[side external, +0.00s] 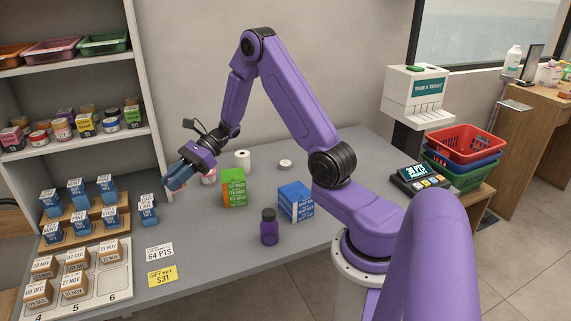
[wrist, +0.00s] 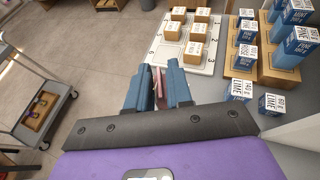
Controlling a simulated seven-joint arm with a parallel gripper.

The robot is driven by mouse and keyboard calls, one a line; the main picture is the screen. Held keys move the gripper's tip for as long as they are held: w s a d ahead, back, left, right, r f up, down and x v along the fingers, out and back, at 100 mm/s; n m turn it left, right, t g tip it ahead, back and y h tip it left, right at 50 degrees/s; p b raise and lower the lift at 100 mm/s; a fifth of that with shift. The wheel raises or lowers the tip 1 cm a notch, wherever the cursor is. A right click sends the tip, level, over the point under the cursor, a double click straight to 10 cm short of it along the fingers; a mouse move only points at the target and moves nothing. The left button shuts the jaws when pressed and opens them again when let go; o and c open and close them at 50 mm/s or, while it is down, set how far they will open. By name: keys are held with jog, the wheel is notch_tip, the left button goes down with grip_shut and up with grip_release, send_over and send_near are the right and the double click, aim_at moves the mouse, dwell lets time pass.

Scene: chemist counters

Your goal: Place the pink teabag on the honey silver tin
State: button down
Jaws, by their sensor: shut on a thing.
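My gripper (side external: 174,184) is at the left end of the grey counter, raised near the blue boxes. In the wrist view its blue fingers (wrist: 158,88) are closed around a thin pink thing, which looks like the pink teabag (wrist: 158,80). The side view does not show the teabag clearly. I cannot tell which tin is the honey silver one. A pink and white round container (side external: 209,178) stands just right of the gripper. A small pale round tin (side external: 285,165) lies farther right at the back. Several tins (side external: 60,128) stand on the shelf. Their labels are too small to read.
Blue label boxes (side external: 108,188) stand on wooden steps at left. Brown boxes (side external: 75,258) sit on a numbered white board (side external: 105,283). Green-orange tea boxes (side external: 234,187), a purple jar (side external: 269,227) and a blue box (side external: 295,201) stand mid-counter. The front counter right of the price cards is clear.

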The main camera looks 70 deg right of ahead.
jog(key=s+d+f+n+g+h, duration=0.3)
jog(key=s+d+n+g, duration=0.2)
jog(key=s+n+g, duration=0.35)
jog(key=s+d+f+n+g+h, duration=0.2)
jog(key=s+d+n+g+h, duration=0.1)
jog(key=s+d+n+g, duration=0.45)
jog(key=s+d+r+n+g+h, duration=0.25)
jog(key=s+d+n+h, duration=0.35)
jog(key=d+n+h, duration=0.45)
jog(key=w+d+r+n+t+h, duration=0.1)
jog(key=d+r+n+t+h, duration=0.3)
jog(key=d, duration=0.9)
jog(key=n+h, duration=0.1)
jog(key=h, duration=0.1)
send_over(286, 163)
jog(key=shift+g, duration=0.25)
notch_tip(286, 163, down, 14)
jog(key=shift+a+r, duration=0.15)
jog(key=shift+r, duration=0.05)
jog(key=shift+w+d+f, duration=0.15)
jog(key=shift+d+f, duration=0.15)
jog(key=shift+f, duration=1.65)
jog(key=shift+f, duration=0.15)
